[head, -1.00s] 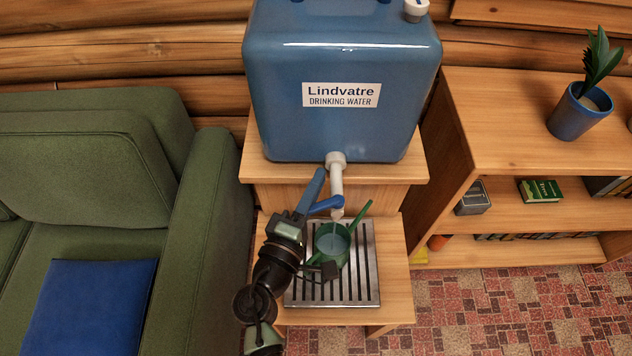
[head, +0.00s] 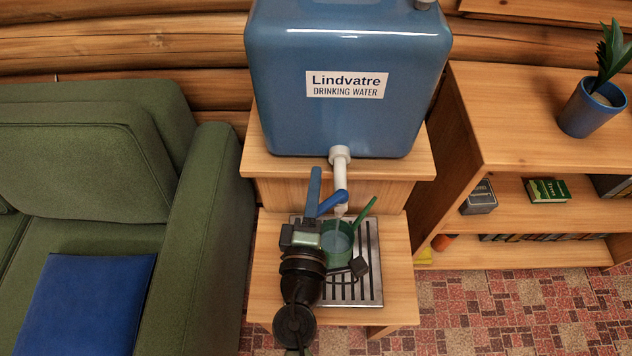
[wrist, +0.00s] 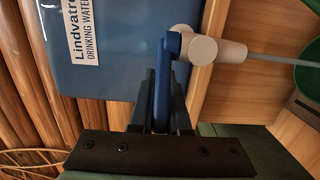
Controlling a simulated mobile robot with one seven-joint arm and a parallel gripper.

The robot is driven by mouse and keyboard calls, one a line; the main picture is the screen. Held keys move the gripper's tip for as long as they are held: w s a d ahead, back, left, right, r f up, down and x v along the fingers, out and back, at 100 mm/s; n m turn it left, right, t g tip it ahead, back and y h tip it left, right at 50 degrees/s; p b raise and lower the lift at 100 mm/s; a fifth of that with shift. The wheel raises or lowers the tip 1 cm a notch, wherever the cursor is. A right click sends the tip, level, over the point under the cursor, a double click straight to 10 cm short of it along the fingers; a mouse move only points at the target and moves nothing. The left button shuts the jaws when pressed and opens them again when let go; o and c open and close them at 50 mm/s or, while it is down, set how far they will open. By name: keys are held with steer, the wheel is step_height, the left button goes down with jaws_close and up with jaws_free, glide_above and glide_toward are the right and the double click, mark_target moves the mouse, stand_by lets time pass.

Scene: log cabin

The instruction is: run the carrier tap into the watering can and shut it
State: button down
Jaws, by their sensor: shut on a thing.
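The blue carrier (head: 350,120), labelled Lindvatre drinking water, has a white tap (head: 340,172) at its lower front. My gripper (head: 317,200) is shut on the tap's blue lever (head: 331,203); the wrist view also shows the lever (wrist: 162,85) between my fingers. A thin pale stream of water (wrist: 275,61) runs from the spout toward the green watering can in the wrist view (wrist: 309,72). The watering can (head: 346,254) stands upright under the spout with bluish water inside. My gripper and wrist hide its left side.
The can stands on a slatted metal drip tray (head: 369,290) on a low wooden step (head: 397,275). A green sofa (head: 215,210) is close on the left. A wooden shelf (head: 480,130) with a plant pot (head: 590,108) and books is on the right.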

steer(key=c, duration=0.9)
jaws_free()
steer(key=shift+s+a+b, duration=0.2)
steer(key=shift+s+b, duration=0.45)
steer(key=shift+s, duration=1.5)
steer(key=shift+s+a+b, duration=0.25)
steer(key=shift+s+b, duration=0.45)
steer(key=shift+s, duration=1.45)
steer(key=shift+s+a+b, duration=0.2)
steer(key=shift+s+b, duration=0.45)
steer(key=shift+s, duration=1.5)
